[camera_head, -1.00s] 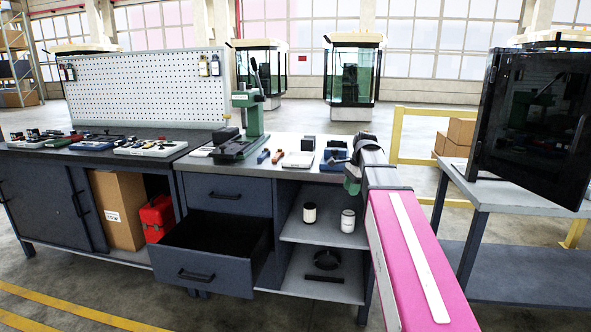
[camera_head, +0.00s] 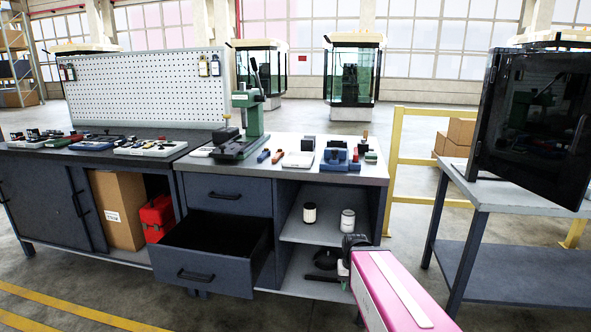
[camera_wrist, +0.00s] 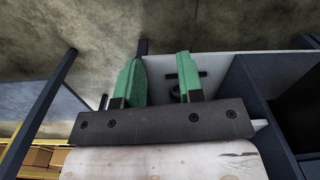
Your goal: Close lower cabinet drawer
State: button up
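The lower cabinet drawer (camera_head: 203,273) is pulled well out in the head view, with its dark, empty-looking inside showing and a black bar handle (camera_head: 196,276) on its front. The upper drawer (camera_head: 228,195) above it is shut. My gripper (camera_head: 345,269) is low at the right, in front of the cabinet's open shelves, to the right of the drawer and apart from it. In the wrist view the two green fingers (camera_wrist: 158,80) stand apart with nothing between them, so my gripper is open.
Open shelves (camera_head: 300,232) hold two jars (camera_head: 347,221) and a dark round item. The benchtop (camera_head: 375,172) carries a green press (camera_head: 245,140) and small parts. A grey side table (camera_head: 520,200) stands at the right. Floor in front of the drawer is clear.

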aim_at(188, 256)
jog(key=u, duration=1.45)
jog(key=i+l, duration=0.1)
